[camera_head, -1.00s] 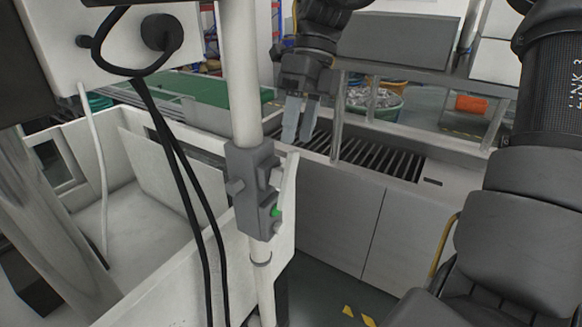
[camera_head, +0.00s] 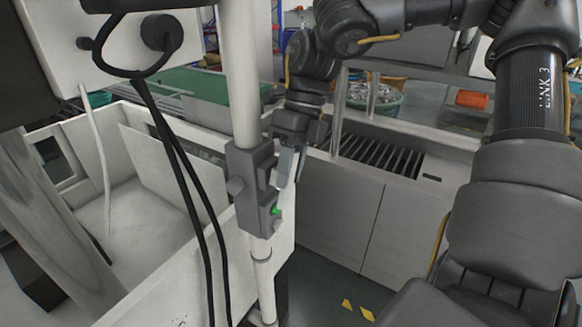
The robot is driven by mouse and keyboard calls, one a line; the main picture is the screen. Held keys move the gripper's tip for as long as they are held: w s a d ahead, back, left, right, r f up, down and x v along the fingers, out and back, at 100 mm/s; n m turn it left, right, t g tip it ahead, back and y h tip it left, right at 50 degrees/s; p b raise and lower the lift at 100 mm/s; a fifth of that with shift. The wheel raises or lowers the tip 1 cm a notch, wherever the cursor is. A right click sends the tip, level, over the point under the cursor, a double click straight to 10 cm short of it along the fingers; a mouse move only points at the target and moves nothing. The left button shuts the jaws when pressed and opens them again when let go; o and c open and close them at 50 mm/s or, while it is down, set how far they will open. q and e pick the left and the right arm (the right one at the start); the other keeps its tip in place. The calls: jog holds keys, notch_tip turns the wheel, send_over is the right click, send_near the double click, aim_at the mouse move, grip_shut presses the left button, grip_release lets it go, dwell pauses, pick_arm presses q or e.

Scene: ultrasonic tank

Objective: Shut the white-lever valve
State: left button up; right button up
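A grey valve block (camera_head: 246,188) with a small green part (camera_head: 275,210) is mounted on an upright white pipe (camera_head: 240,80), left of the picture's middle. My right gripper (camera_head: 289,170) points down at the block's right side, with its pale fingers very close to it. Whether they touch it, and how far apart they are, I cannot tell. I cannot make out the white lever clearly; the fingers cover part of the block's right side. My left gripper is not in view.
A white open tank (camera_head: 130,205) stands behind and left of the pipe. Black cables (camera_head: 180,165) hang just left of the block. A slatted conveyor (camera_head: 375,152) and white cabinets (camera_head: 335,205) lie to the right. Floor (camera_head: 325,280) shows below.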

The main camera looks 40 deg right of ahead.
jog(key=c, duration=0.5)
jog(key=y+b, duration=0.1)
jog(key=g+y+b, duration=0.1)
jog(key=y, duration=0.1)
jog(key=f+y+b, duration=0.1)
jog(key=y, duration=0.1)
jog(key=shift+w+d+b, duration=0.15)
jog(key=shift+d+b, duration=0.25)
jog(key=y, duration=0.1)
jog(key=g+y+b, duration=0.1)
jog(key=shift+d+f+y, duration=0.15)
jog(key=shift+y, duration=0.15)
jog(key=shift+g+y, duration=0.3)
jog(key=shift+y, duration=0.1)
jog(key=shift+d+g+y, duration=0.1)
jog(key=shift+g+y, duration=0.2)
jog(key=shift+y, duration=0.6)
jog(key=shift+f+g+y+p, duration=0.2)
jog(key=shift+y+p, duration=0.55)
jog(key=shift+f+g+y+p, duration=0.15)
jog(key=shift+g+y+p, duration=0.05)
jog(key=shift+y+p, duration=0.55)
